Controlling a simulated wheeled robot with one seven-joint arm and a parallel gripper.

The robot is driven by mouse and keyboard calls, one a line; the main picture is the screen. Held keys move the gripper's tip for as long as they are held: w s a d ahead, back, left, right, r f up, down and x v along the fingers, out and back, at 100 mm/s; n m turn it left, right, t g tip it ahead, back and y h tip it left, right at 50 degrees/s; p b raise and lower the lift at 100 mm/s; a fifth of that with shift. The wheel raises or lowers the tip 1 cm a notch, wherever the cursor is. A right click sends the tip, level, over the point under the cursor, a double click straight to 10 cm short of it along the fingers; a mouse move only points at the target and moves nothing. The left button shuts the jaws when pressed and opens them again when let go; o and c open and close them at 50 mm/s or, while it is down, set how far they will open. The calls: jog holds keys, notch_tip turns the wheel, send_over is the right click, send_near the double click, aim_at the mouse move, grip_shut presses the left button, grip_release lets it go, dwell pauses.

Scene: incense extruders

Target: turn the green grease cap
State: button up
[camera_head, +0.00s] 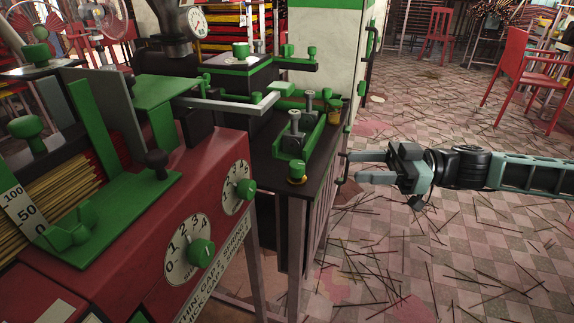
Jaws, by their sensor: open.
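A small green cap on a brass-yellow base (297,172) sits at the near right corner of the dark bench. A similar brass fitting with a green top (335,107) stands farther back along the same bench edge. Either could be the grease cap; I cannot tell which. My gripper (355,168) reaches in from the right, fingers pointing left and apart, with nothing between them. In the picture it is just right of the bench edge, roughly level with the nearer cap and apart from it. Its depth relative to the bench is hard to judge.
A green tray with grey posts (301,134) stands between the two fittings. The red machine (211,165) with green dial knobs fills the left. A pale cabinet (323,60) stands behind. Sticks litter the open tiled floor (460,240); red chairs (525,80) stand at back right.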

aim_at(287, 181)
jog(key=a+b, duration=0.2)
jog(key=a, duration=1.3)
jog(key=shift+w, duration=0.1)
jog(key=c, duration=1)
